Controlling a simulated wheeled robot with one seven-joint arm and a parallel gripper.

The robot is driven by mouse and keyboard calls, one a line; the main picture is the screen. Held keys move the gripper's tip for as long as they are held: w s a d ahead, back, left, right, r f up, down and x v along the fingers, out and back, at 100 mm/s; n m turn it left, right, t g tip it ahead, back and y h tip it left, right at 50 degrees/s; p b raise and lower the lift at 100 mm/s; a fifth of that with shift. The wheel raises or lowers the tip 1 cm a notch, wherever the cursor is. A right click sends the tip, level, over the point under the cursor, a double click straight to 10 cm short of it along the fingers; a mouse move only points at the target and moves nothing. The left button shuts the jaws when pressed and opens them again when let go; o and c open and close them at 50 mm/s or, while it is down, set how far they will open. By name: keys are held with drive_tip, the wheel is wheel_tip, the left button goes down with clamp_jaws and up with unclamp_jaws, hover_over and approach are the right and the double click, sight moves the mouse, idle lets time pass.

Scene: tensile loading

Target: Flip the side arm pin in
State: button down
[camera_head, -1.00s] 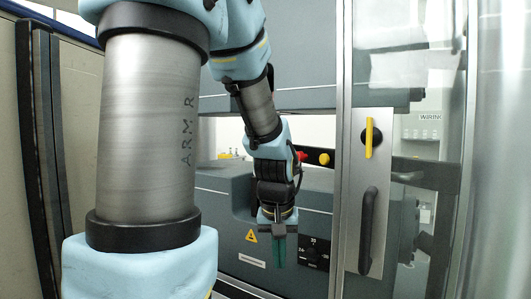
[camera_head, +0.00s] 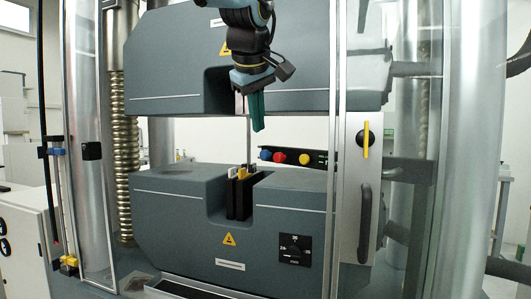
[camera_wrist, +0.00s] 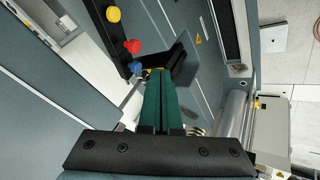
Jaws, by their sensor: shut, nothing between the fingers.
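A black side arm bar (camera_head: 328,157) reaches across the gap between the upper and lower grey blocks. It carries a blue knob (camera_head: 266,155), a red knob (camera_head: 280,157) and a yellow knob (camera_head: 305,159). These also show in the wrist view: yellow (camera_wrist: 113,14), red (camera_wrist: 132,46), blue (camera_wrist: 136,67). I cannot tell which part is the pin. My gripper (camera_head: 258,128) hangs before the upper block, above and left of the knobs. Its green fingers (camera_wrist: 157,72) are shut and empty, with tips apart from the knobs in the head view.
The lower block (camera_head: 165,215) has a central slot with dark jaws (camera_head: 238,200). A thin vertical rod (camera_head: 249,140) stands above it. A door frame with a yellow latch (camera_head: 366,140) and black handle (camera_head: 364,222) is at the right. The gap between blocks is open.

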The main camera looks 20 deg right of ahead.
sight(281, 157)
drive_tip(key=w+d+f+p, duration=0.5)
drive_tip(key=w+d+f, duration=0.1)
drive_tip(key=d+f, duration=0.1)
drive_tip(key=shift+w+f, duration=0.3)
drive_tip(key=shift+f, duration=0.2)
